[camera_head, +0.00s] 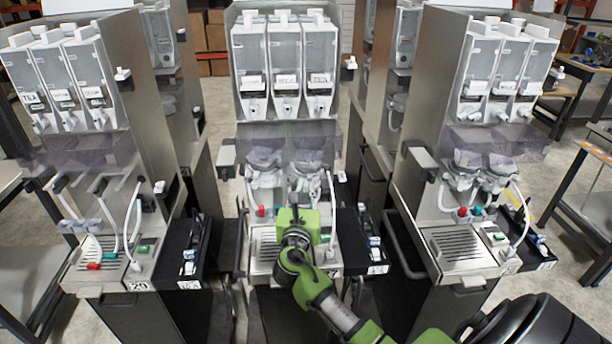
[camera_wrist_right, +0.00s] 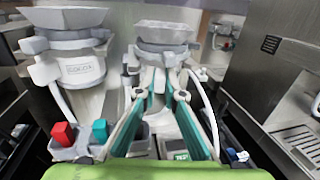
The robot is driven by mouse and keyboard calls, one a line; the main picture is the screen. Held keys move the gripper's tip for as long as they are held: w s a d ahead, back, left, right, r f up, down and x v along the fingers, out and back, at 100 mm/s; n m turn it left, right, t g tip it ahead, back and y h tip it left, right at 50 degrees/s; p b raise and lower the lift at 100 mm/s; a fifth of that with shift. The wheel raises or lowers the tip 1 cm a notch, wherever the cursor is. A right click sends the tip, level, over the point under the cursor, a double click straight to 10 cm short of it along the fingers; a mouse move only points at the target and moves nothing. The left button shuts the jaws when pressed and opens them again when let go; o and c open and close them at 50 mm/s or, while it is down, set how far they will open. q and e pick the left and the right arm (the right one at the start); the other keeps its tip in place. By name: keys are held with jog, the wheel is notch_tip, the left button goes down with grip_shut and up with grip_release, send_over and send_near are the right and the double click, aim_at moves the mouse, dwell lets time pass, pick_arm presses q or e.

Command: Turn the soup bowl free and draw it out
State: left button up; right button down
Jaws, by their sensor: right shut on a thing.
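In the wrist view, two grey-white bowls sit side by side on the middle dispenser: a left bowl (camera_wrist_right: 75,62) with a small label and a right bowl (camera_wrist_right: 164,50). I take the right one as the soup bowl, though its label is hidden or unreadable. My right gripper (camera_wrist_right: 160,92) reaches up to the right bowl from below and in front, its green-lined fingers shut on its lower part. In the head view my right gripper (camera_head: 300,200) largely covers this contact, and the right bowl (camera_head: 307,165) shows above it. The bowl looks upright. My left gripper is not in view.
The middle dispenser's drip tray (camera_head: 262,250) lies below my gripper. Red (camera_wrist_right: 63,134) and teal (camera_wrist_right: 100,131) parts stand left of the fingers, with a white hose (camera_wrist_right: 207,105) close on the right. Similar dispensers stand left (camera_head: 150,110) and right (camera_head: 425,120).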

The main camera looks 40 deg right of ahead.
jog(key=shift+d+r, duration=0.3)
jog(key=shift+r, duration=0.2)
jog(key=shift+s+d+n+t+y+p, duration=0.25)
jog(key=shift+d+n+t+y+p, duration=0.15)
jog(key=shift+n+t+y+p, duration=0.6)
jog(key=shift+s+d+y+p, duration=0.15)
jog(key=shift+d+y+p, duration=0.05)
jog(key=shift+y+p, duration=0.2)
jog(key=shift+a+f, duration=0.1)
jog(key=shift+a, duration=0.05)
